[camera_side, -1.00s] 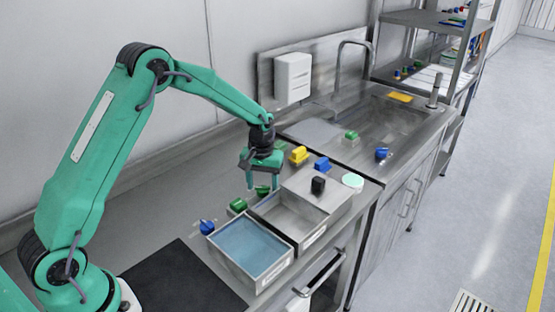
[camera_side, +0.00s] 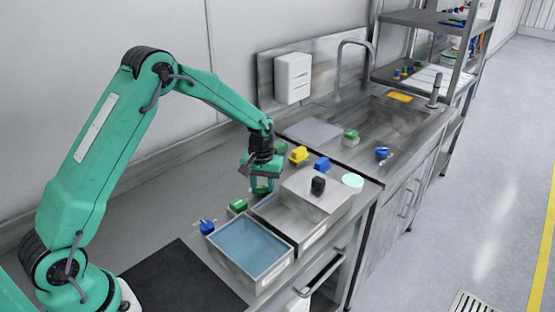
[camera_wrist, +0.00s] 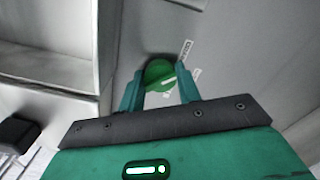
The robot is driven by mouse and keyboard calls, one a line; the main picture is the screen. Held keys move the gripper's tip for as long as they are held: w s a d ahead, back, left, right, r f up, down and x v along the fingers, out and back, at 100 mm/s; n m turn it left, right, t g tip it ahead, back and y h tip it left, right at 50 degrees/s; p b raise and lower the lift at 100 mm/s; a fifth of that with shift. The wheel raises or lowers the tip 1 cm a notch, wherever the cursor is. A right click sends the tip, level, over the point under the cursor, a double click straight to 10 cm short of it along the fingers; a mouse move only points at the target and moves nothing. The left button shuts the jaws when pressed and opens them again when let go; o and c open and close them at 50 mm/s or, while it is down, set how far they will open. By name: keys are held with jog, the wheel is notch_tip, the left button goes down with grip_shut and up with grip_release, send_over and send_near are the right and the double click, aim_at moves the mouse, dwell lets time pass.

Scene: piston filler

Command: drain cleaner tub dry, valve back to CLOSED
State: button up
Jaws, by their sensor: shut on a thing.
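My gripper (camera_side: 259,188) is at the rear left of a steel tub, with its fingers pointing down. In the wrist view my gripper (camera_wrist: 160,92) is shut on a round green valve knob (camera_wrist: 161,73), one finger on each side. In the side view the fingers partly hide this green valve (camera_side: 262,190). The steel tub (camera_side: 300,238) looks grey inside, with no coloured liquid visible; a steel lid (camera_side: 302,184) with a black knob (camera_side: 318,184) covers its rear part. Small labels (camera_wrist: 186,50) stand beside the valve knob, too small to read. I cannot tell the valve's setting.
A second tub (camera_side: 262,288) in front holds blue liquid. A green valve (camera_side: 238,205) and a blue valve (camera_side: 207,227) are close by. Yellow (camera_side: 298,154) and blue (camera_side: 322,164) pieces sit behind the lid. A dark mat (camera_side: 175,285) lies at the front left.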

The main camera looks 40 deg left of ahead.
jog(key=m, duration=0.8)
jog(key=shift+m, duration=0.3)
dwell(0.4)
jog(key=o, duration=1)
jog(key=shift+c, duration=0.2)
jog(key=shift+r, duration=0.15)
